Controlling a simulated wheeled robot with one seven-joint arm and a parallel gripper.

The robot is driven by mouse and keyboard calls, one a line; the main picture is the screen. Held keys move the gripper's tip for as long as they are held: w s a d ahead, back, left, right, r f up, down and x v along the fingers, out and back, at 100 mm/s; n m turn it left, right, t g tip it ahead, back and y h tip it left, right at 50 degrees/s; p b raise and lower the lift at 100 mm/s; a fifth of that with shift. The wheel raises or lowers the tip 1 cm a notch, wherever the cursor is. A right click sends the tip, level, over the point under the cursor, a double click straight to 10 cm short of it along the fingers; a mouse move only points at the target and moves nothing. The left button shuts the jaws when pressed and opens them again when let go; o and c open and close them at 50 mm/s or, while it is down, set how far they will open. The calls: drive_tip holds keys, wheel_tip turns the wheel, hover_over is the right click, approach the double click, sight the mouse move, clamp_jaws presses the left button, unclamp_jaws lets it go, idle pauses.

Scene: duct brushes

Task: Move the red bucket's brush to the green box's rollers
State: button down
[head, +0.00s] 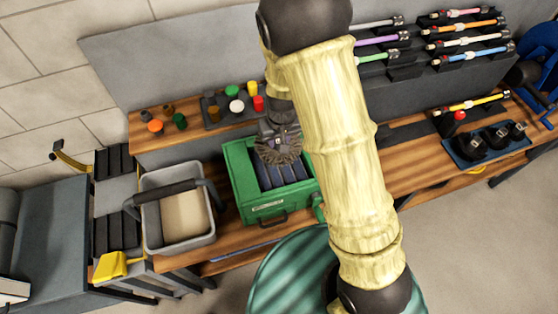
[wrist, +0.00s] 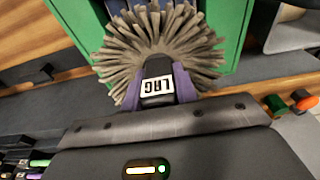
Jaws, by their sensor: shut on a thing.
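My gripper (head: 278,132) is shut on the brush (head: 278,150), a round head of grey-brown bristles. In the wrist view the brush (wrist: 160,45) fans out beyond my gripper (wrist: 160,90), with purple finger pads either side of its black hub marked "LRG". The green box (head: 265,212) stands on the wooden bench with dark rollers (head: 285,183) inside its open top. The brush is over the box's back part in the head view; I cannot tell whether it touches the rollers. The green box (wrist: 235,30) also lies behind the brush in the wrist view. I see no red bucket.
A grey bin (head: 150,225) with a black handle stands left of the box. Several coloured caps (head: 233,91) stand behind it. A rack of coloured-handled rods (head: 465,40) is at the upper right. A teal ribbed round thing (head: 290,270) is in front of the bench.

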wheel_tip(320, 180, down, 4)
drive_tip(key=shift+f, duration=0.25)
drive_tip(key=shift+w+f, duration=0.25)
drive_tip(key=shift+f, duration=0.05)
drive_tip(key=shift+s+a, duration=0.15)
drive_tip(key=shift+s, duration=0.05)
drive_tip(key=f, duration=0.1)
drive_tip(key=f+p, duration=0.1)
drive_tip(key=f, duration=0.1)
drive_tip(key=shift+d+f, duration=0.3)
drive_tip(key=shift+f, duration=0.1)
drive_tip(key=shift+a+f, duration=0.1)
drive_tip(key=shift+f, duration=0.05)
drive_tip(key=shift+f, duration=0.15)
drive_tip(key=c, duration=1.1)
unclamp_jaws()
